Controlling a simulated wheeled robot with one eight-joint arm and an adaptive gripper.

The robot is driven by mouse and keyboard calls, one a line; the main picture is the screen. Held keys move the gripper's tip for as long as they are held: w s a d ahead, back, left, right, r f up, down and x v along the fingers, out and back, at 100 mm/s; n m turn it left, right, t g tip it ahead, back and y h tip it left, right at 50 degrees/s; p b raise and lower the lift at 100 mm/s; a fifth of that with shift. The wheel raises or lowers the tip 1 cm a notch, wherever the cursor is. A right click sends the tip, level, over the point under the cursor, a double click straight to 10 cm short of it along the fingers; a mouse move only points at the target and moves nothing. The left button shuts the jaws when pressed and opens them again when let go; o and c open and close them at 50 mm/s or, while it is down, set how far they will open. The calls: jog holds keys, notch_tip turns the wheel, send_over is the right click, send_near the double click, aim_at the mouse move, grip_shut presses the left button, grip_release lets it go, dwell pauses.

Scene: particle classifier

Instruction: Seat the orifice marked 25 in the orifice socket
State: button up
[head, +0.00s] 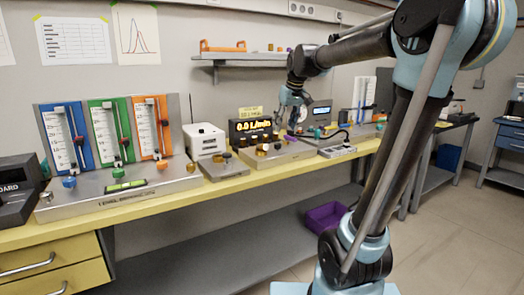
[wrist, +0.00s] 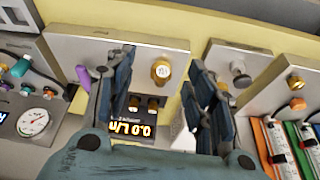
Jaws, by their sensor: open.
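My gripper (head: 292,97) hangs above the bench. In the wrist view my gripper (wrist: 168,85) has its fingers spread, with nothing between the tips. A brass orifice (wrist: 161,70) with a dark mark on its top stands on a grey metal plate (wrist: 120,48), showing in the gap between the fingers; the mark is too small to read surely. Two more brass pieces (wrist: 143,103) stand nearer the flow display. In the head view brass pieces (head: 262,150) stand on the plate (head: 292,153). I cannot tell which part is the orifice socket.
A purple part (wrist: 83,76) is beside the left finger. A smaller plate with a grey knob (wrist: 240,76) lies to the right. The flow display (head: 252,129) reads 0.0 L/min. A white box (head: 204,141) and a flowmeter stand (head: 120,188) are on the yellow bench further left.

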jog(key=w+a+r, duration=0.3)
jog(key=w+a, duration=0.1)
jog(key=w, duration=0.1)
jog(key=n, duration=0.1)
send_over(262, 147)
jog(key=d, duration=0.2)
notch_tip(262, 147, down, 11)
jog(key=shift+d, duration=0.1)
jog(key=shift+a+x, duration=0.15)
jog(key=shift+x, duration=1.2)
jog(key=shift+a+x, duration=0.15)
jog(key=shift+x, duration=1.2)
jog(key=shift+w+r, duration=0.1)
jog(key=shift+c, duration=0.4)
grip_shut()
